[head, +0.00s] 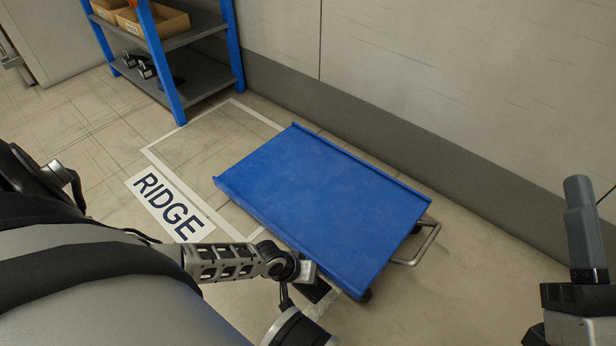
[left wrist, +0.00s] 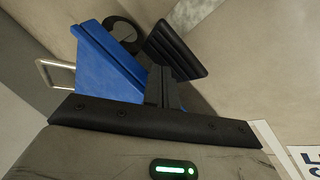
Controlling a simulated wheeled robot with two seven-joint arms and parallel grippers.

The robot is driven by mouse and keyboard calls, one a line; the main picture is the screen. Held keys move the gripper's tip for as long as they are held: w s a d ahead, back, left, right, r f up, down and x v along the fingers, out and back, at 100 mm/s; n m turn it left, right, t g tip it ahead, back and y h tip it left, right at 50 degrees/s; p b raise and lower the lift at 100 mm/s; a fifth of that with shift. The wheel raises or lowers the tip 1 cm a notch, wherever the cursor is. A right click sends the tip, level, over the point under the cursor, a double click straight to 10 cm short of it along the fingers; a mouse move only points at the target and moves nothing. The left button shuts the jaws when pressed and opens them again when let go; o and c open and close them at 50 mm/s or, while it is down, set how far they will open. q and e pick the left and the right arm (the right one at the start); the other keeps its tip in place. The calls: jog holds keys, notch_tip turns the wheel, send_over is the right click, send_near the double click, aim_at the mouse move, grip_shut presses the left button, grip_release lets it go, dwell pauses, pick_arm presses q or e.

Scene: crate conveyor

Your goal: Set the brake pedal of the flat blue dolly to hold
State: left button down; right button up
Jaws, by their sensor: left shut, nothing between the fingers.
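The flat blue dolly (head: 325,200) stands on the floor in the head view, with a grey handle (head: 428,243) at its right end. My left gripper (head: 316,290) is low by the dolly's near edge, partly hidden by my arm. In the left wrist view my left gripper's fingers (left wrist: 163,90) are shut and empty, close to the dolly's blue edge (left wrist: 105,65). A dark ridged plate (left wrist: 176,48) shows at the fingers; I cannot tell whether it is the brake pedal or part of the fingers. The pedal's setting cannot be made out.
A dark round wheel (left wrist: 122,35) shows beside the dolly in the left wrist view. The dolly partly covers a white floor outline beside a RIDGE label (head: 168,206). A blue-posted shelf (head: 180,75) and a wall stand behind. Floor to the dolly's right is clear.

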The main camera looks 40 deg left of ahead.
aim_at(308, 288)
pick_arm(q)
jog(key=shift+f, duration=0.15)
dwell(0.4)
jog(key=shift+s+f, duration=0.15)
jog(key=shift+f, duration=0.1)
jog(key=shift+s+f+b, duration=0.2)
jog(key=shift+f+b, duration=0.25)
jog(key=shift+b, duration=0.05)
dwell(0.5)
jog(key=shift+s+f+b, duration=0.2)
jog(key=shift+f+b, duration=0.3)
jog(key=shift+f, duration=0.2)
jog(key=shift+s+f, duration=0.1)
jog(key=shift+f, duration=0.45)
dwell(0.7)
jog(key=shift+r, duration=0.1)
jog(key=shift+w+r+p, duration=0.25)
jog(key=shift+r+p, duration=0.35)
jog(key=shift+r, duration=0.15)
jog(key=shift+w+r+p, duration=0.2)
jog(key=shift+r+p, duration=0.3)
jog(key=shift+r, duration=0.1)
jog(key=shift+w+r+p, duration=0.15)
jog(key=shift+r+p, duration=0.35)
jog(key=shift+r, duration=0.1)
